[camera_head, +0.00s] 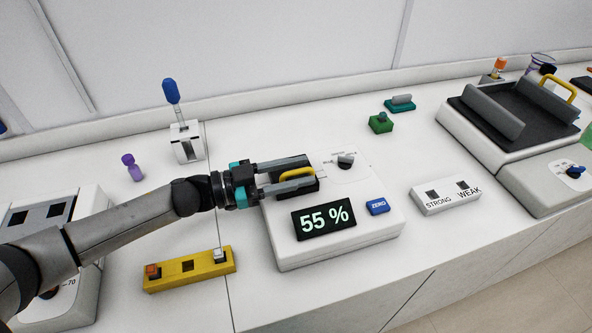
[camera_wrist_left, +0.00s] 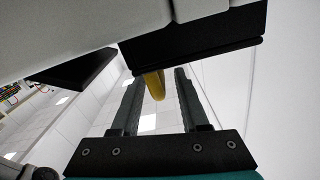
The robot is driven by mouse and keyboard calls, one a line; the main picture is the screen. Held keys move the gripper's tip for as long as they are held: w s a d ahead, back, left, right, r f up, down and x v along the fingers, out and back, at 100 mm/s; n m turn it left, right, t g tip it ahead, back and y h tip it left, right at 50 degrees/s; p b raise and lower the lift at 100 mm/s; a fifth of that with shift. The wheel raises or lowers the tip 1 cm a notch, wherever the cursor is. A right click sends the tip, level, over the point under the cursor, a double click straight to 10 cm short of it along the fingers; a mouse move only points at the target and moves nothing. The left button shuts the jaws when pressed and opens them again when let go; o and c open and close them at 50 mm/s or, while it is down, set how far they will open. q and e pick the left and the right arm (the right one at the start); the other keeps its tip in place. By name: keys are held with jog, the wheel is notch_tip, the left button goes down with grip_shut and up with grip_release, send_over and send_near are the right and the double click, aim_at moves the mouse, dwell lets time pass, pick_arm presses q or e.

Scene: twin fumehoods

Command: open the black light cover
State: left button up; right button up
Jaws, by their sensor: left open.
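The black light cover (camera_head: 298,186) sits on the white device (camera_head: 380,222) with the "55 %" display, low against its top. It has a yellow handle (camera_head: 297,173). My left gripper (camera_head: 312,171) is open, one finger on each side of the yellow handle. In the left wrist view the handle (camera_wrist_left: 154,86) shows between the two fingers (camera_wrist_left: 157,76), with gaps beside it, and the black cover (camera_wrist_left: 200,42) is above. The fingers hide part of the cover in the head view. My right gripper is not in view.
A knob (camera_head: 346,159) and a blue ZERO button (camera_head: 377,206) are on the same device. A yellow block (camera_head: 188,268) lies front left. A STRONG/WEAK switch box (camera_head: 445,197) stands right. A white stand with a blue-topped lever (camera_head: 186,142) is behind my arm.

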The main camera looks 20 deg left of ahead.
pick_arm(q)
jog(key=shift+c, duration=0.2)
grip_shut()
dwell(1.2)
